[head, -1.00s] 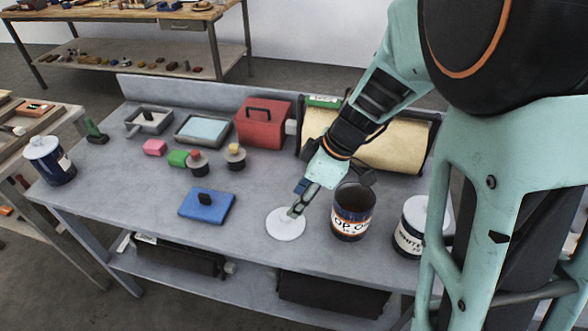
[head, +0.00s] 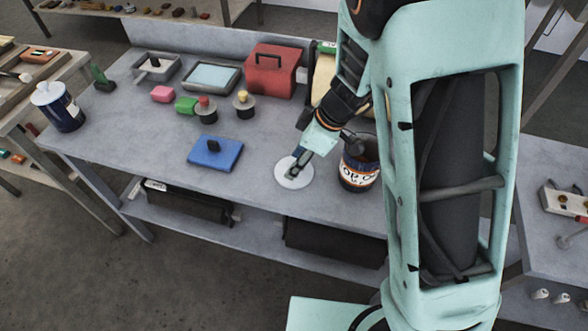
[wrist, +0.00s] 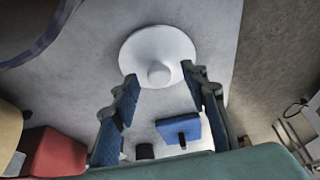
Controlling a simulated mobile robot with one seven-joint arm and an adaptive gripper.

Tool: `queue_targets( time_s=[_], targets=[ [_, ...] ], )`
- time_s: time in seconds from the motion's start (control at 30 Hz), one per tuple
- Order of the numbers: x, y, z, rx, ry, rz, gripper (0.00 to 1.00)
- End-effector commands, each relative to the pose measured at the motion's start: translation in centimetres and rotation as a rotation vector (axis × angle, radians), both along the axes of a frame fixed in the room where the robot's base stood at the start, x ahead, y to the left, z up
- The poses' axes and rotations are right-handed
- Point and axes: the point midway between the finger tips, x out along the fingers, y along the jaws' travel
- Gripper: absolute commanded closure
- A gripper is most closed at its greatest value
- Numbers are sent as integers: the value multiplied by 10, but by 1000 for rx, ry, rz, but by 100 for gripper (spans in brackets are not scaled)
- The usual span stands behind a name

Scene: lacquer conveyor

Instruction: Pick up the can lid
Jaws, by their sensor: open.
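The can lid (head: 281,173) is a round white disc lying flat on the grey workbench, left of an open paint can (head: 360,163). In the wrist view the lid (wrist: 157,47) shows a round knob (wrist: 159,74) at its middle. My gripper (head: 292,173) is over the lid in the head view and covers part of it. In the wrist view my gripper (wrist: 160,80) is open, with its two blue-padded fingers apart and the knob between their tips. Nothing is held. I cannot tell the exact height of the fingertips above the lid.
A blue block with a black handle (head: 215,153) lies left of the lid. A red box (head: 272,72), trays and small coloured blocks stand farther back. A white-lidded can (head: 60,108) is at the far left. The bench front edge is close to the lid.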

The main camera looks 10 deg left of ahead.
Motion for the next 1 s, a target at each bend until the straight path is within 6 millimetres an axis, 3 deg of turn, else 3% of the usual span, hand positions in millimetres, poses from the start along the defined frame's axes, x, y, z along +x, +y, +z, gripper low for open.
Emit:
queue_targets(
  time_s=[0.07, 0.4, 0.67, 1.0],
  targets=[
    [0, 0, 0, 0, 0, 0, 61],
    [0, 0, 1, 1, 0, -1, 96],
    [0, 0, 4, 2, -1, 0, 97],
    [1, 0, 62, 4, -5, 1, 97]
  ],
)
